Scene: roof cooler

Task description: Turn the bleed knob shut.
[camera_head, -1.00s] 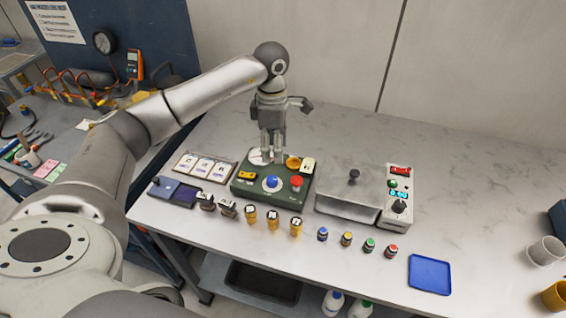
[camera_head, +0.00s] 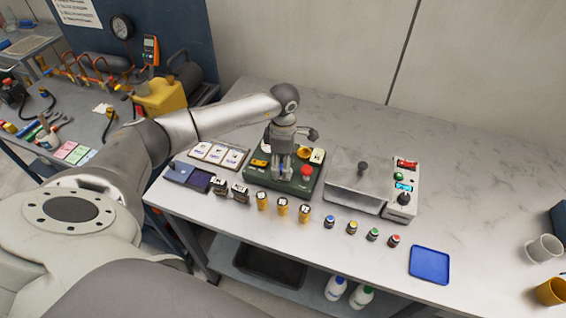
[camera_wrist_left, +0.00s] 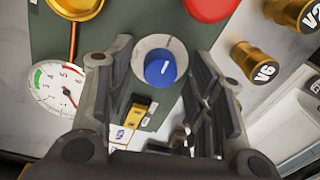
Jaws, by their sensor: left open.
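The blue bleed knob (camera_wrist_left: 160,69) sits on a light grey round base on the green panel (camera_wrist_left: 75,30). A white line marks its face. My left gripper (camera_wrist_left: 165,85) is open, pointing down, with one finger on either side of the knob in the left wrist view; I cannot tell whether the fingers touch it. In the head view my left gripper (camera_head: 282,178) is over the front middle of the green box (camera_head: 308,188) and mostly hides the knob. A pressure gauge (camera_wrist_left: 59,88) with a red needle lies beside the knob. My right gripper is not in view.
A red button (camera_head: 306,171) and a yellow knob (camera_head: 303,153) are close by on the box. A grey lidded unit (camera_head: 357,187) is to the right. The blue tray (camera_head: 429,265) lies at the front right, with bare bench beyond.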

